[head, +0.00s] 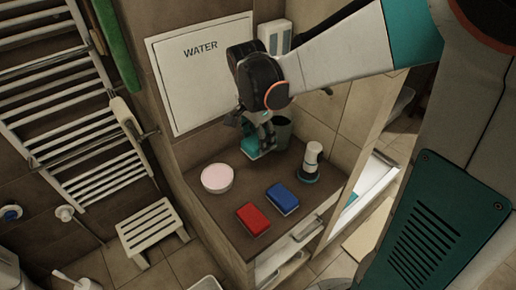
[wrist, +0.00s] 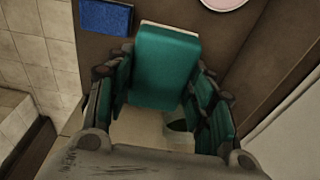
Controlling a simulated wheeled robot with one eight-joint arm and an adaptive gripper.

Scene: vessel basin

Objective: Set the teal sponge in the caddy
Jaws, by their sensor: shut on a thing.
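The teal sponge (wrist: 165,62) is between the two fingers of my gripper (wrist: 160,95) in the wrist view, which are shut on it. In the head view my gripper (head: 262,128) hangs over the back of the counter, and the sponge (head: 250,147) shows below its fingers. A dark grey open container (head: 282,131), which looks like the caddy, stands at the back of the counter just right of my gripper. My gripper partly hides it. In the wrist view the sponge and fingers cover much of what lies beyond.
On the brown counter (head: 235,235) are a red sponge (head: 253,219), a blue sponge (head: 282,198), a round pinkish-white dish (head: 217,177) and a white bottle-like item with a teal base (head: 311,162). The tiled wall behind bears a WATER panel (head: 203,75).

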